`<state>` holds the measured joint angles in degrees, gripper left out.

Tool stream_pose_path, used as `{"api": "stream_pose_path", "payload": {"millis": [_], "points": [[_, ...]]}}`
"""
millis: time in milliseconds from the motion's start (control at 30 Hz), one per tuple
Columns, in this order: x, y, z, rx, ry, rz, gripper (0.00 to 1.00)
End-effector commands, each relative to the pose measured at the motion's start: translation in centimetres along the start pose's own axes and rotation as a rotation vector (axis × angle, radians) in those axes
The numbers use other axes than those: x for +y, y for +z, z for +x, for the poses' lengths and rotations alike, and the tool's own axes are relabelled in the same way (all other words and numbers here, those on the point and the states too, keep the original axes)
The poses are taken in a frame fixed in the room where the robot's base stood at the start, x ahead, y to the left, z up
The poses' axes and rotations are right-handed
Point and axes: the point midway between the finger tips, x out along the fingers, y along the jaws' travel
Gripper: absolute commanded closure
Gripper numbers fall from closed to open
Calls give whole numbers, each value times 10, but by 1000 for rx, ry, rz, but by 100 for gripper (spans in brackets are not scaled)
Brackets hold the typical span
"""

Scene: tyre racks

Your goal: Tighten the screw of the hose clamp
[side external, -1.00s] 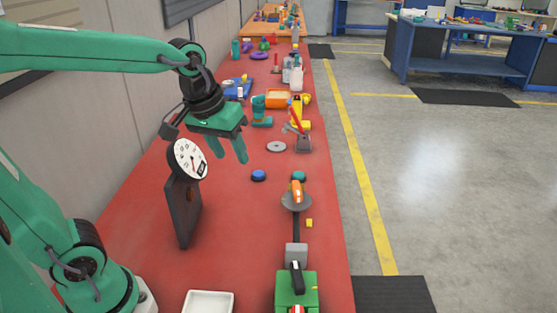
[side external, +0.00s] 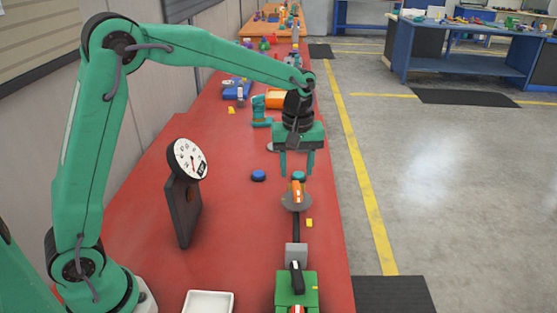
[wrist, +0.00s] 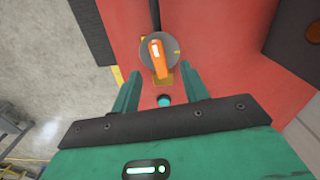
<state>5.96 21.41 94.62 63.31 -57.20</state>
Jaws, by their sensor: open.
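An orange handle (side external: 297,190) stands on a round grey disc (side external: 296,203) at the right side of the red bench; I cannot make out the clamp band or screw. A dark bar (side external: 296,228) runs from the disc to a grey block (side external: 296,256) on a green fixture (side external: 296,287). My gripper (side external: 297,171) points down just behind and above the orange handle, fingers apart and empty. In the wrist view, the orange handle (wrist: 157,57) and disc (wrist: 172,62) show beyond and between the fingertips of my gripper (wrist: 160,71).
A dial gauge (side external: 188,158) on a dark stand (side external: 183,210) stands to the left. A blue puck (side external: 258,175) and a teal puck (side external: 299,176) lie near my gripper. A white tray (side external: 208,303) is in front. The bench's middle is clear.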

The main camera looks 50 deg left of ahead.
Motion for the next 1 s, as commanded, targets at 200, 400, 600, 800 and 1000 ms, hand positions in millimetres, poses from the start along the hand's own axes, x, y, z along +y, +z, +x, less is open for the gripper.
{"api": "stream_pose_path", "payload": {"millis": [200,400,600,800,1000], "points": [[5,-2,7,-7,-11,-24,55],[5,-2,9,-7,-11,-23,55],[5,-2,21,-8,-12,-23,55],[4,-1,43,-8,-12,-23,55],[4,-1,66,-7,-12,-22,55]]}}
